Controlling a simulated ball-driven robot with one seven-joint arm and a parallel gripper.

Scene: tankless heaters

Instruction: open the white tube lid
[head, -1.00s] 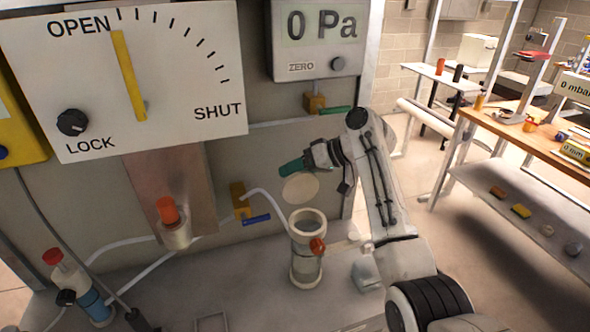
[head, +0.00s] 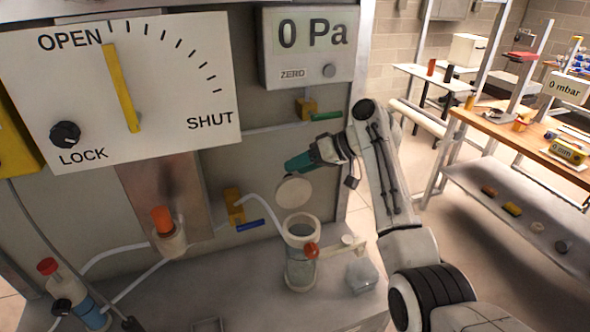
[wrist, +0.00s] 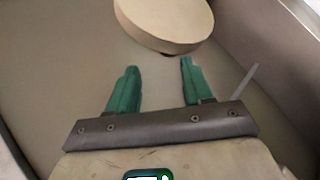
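The white tube (head: 300,268) stands upright on the bench, with a red knob on its side, and its top is open. Its round off-white lid (head: 294,191) is off the opening, tilted above the rear rim; I cannot tell how it is held there. My gripper (head: 290,164) has green fingers just above the lid. In the wrist view, the lid (wrist: 168,22) is beyond the fingertips, with a gap between the two fingers (wrist: 158,72) and nothing between them. The gripper is open and empty.
The panel behind carries an OPEN/SHUT dial (head: 120,88) and a 0 Pa gauge (head: 310,45). An orange-capped fitting (head: 163,222) and a blue-handled valve (head: 240,210) are left of the tube. A clear block (head: 361,276) sits right of it. A wooden-topped bench (head: 497,125) is at right.

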